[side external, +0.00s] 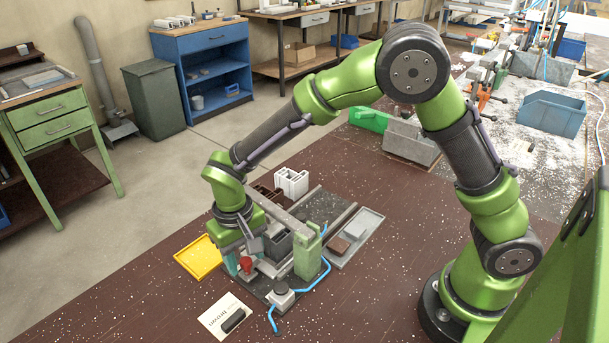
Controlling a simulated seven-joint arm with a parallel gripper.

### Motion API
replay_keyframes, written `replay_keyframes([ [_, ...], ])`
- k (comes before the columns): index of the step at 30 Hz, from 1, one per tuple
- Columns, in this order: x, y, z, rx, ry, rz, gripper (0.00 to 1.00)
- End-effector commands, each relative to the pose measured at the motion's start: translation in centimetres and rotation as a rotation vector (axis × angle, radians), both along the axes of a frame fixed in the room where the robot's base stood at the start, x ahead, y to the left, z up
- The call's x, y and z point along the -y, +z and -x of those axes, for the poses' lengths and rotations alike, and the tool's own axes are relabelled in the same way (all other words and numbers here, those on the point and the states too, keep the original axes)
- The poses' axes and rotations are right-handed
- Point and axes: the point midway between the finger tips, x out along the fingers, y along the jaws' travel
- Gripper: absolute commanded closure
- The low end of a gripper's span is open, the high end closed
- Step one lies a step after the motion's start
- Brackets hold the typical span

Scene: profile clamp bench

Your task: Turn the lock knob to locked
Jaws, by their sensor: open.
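The clamp fixture stands on a dark plate (262,287) on the brown bench, with a grey bar between green posts (307,256). A small red knob (246,264) shows low at the fixture's front left. A black round knob (281,289) sits on a light grey block at the plate's front corner. I cannot tell for certain which is the lock knob or how it is turned. My gripper (245,256) is open and points down at the fixture's left end, close above or around the red knob. Contact cannot be made out, and my wrist hides part of the fixture.
A yellow tray (199,258) lies left of the fixture, a grey tray (356,241) with blocks right. A white profile piece (291,183) stands behind. A blue hose (300,290) curls in front, near a printed card (224,313). The front right bench top is clear.

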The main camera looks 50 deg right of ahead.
Motion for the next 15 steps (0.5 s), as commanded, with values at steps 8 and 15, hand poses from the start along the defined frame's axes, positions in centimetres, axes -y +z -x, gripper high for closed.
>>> replay_keyframes([
  [8, -0.1, 1.7, -0.1, 0.003, 0.001, -0.001, 0.47],
  [15, -0.4, 7.2, -0.2, 0.007, 0.001, -0.003, 0.47],
])
